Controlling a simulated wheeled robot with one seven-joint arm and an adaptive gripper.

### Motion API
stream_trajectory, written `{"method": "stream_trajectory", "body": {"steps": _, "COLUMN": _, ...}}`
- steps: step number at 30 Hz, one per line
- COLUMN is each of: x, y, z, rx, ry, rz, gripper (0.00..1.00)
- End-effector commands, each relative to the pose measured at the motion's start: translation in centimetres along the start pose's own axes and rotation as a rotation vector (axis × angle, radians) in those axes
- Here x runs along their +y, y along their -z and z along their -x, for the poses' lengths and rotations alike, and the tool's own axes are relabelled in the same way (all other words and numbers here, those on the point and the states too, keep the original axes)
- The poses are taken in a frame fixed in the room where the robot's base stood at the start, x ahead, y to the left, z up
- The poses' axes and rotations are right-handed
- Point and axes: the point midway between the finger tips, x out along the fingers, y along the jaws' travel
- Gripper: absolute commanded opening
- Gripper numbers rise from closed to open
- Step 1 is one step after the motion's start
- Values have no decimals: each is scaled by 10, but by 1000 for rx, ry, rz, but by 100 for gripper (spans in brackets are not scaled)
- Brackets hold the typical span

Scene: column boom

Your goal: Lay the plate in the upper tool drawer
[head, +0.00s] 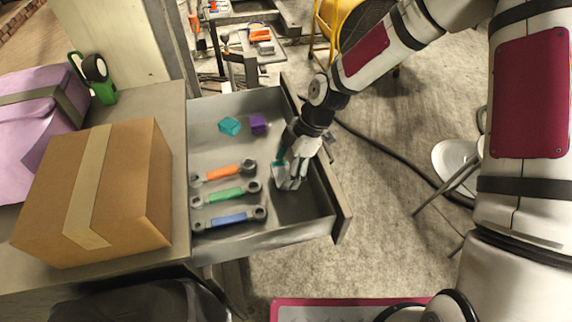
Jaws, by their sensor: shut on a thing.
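The upper tool drawer (275,231) is pulled open from the grey cabinet, and its inside shows from above. My gripper (283,176) points down inside the drawer's outline, near its right side. It is shut on a small flat teal piece, which I take for the plate (277,170). The plate is tilted steeply and partly hidden by the fingers. I cannot tell whether it touches the drawer floor.
Three wrenches with orange (222,173), green (225,194) and blue (229,218) handles lie at the drawer's left. A teal block (229,126) and a purple block (258,124) lie at its back. A cardboard box (125,195) stands on the cabinet top.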

Motion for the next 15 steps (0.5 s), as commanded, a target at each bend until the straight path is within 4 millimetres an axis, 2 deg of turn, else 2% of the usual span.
{"method": "stream_trajectory", "body": {"steps": 2, "x": 0, "y": 0, "z": 0, "rx": 0, "ry": -1, "rz": 1, "gripper": 26}}
{"method": "stream_trajectory", "body": {"steps": 3, "x": 0, "y": 0, "z": 0, "rx": 0, "ry": 0, "rz": 0, "gripper": 84}}
{"method": "stream_trajectory", "body": {"steps": 4, "x": 0, "y": 0, "z": 0, "rx": 0, "ry": 0, "rz": 0, "gripper": 90}}
{"method": "stream_trajectory", "body": {"steps": 5, "x": 0, "y": 0, "z": 0, "rx": 0, "ry": 0, "rz": 0, "gripper": 95}}
{"method": "stream_trajectory", "body": {"steps": 15, "x": 0, "y": 0, "z": 1, "rx": 0, "ry": 0, "rz": 1, "gripper": 95}}
